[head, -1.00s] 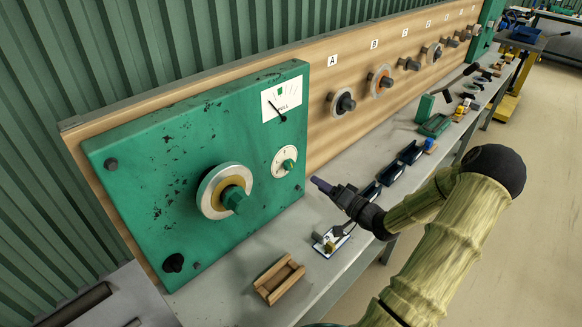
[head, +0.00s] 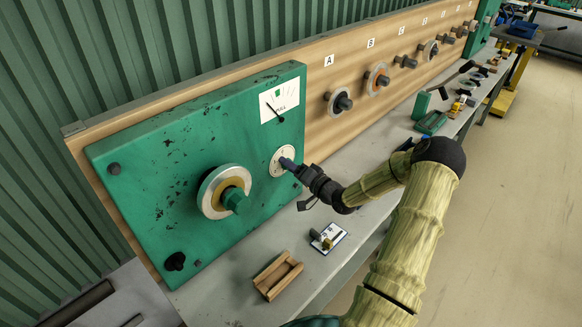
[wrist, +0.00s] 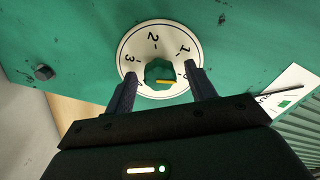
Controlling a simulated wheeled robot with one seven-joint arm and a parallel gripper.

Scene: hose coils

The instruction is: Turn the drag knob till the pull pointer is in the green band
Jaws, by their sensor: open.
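The drag knob (wrist: 158,71) is a small green hexagonal knob with a yellow mark, on a white numbered dial (wrist: 152,42). In the head view the dial (head: 277,156) shows on the green panel, with the knob largely hidden by my gripper (head: 288,164). In the wrist view my gripper (wrist: 159,80) is open, its two dark fingers on either side of the knob, with gaps showing. The PULL gauge (head: 289,97) is above the dial. Its black pointer (head: 272,109) leans up-left, left of the green band (head: 279,92). The gauge is partly visible in the wrist view (wrist: 296,82).
A larger green knob (head: 236,200) on a silver and yellow ring is left of the dial. A wooden cradle (head: 278,275) and a small white-based item (head: 328,238) sit on the grey bench below. Lettered coil holders line the board to the right.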

